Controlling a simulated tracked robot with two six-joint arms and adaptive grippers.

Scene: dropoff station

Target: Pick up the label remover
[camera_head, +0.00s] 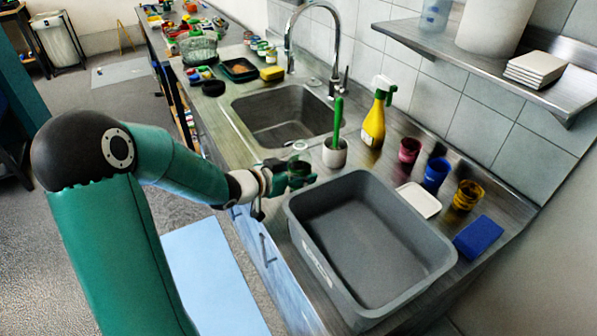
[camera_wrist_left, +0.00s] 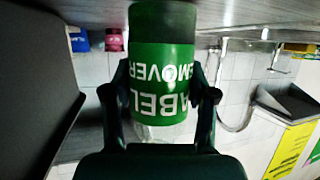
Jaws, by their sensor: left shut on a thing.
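The label remover is a green container with white lettering, shown large and upside down in the left wrist view (camera_wrist_left: 163,55). In the head view the label remover (camera_head: 299,174) is small, near the counter's front edge, just left of the grey tub. My left gripper (camera_head: 284,178) is shut on it, with one finger on each side of it in the left wrist view (camera_wrist_left: 160,95). I cannot tell whether its base touches the counter. My right gripper is not in view.
The grey tub (camera_head: 441,239) stands close on the right. A white cup (camera_head: 335,155) with a green-handled brush is just behind the label remover. The sink (camera_head: 243,119) and tap lie farther back. A yellow spray bottle (camera_head: 374,124), several coloured cups and a blue sponge (camera_head: 478,238) stand along the wall.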

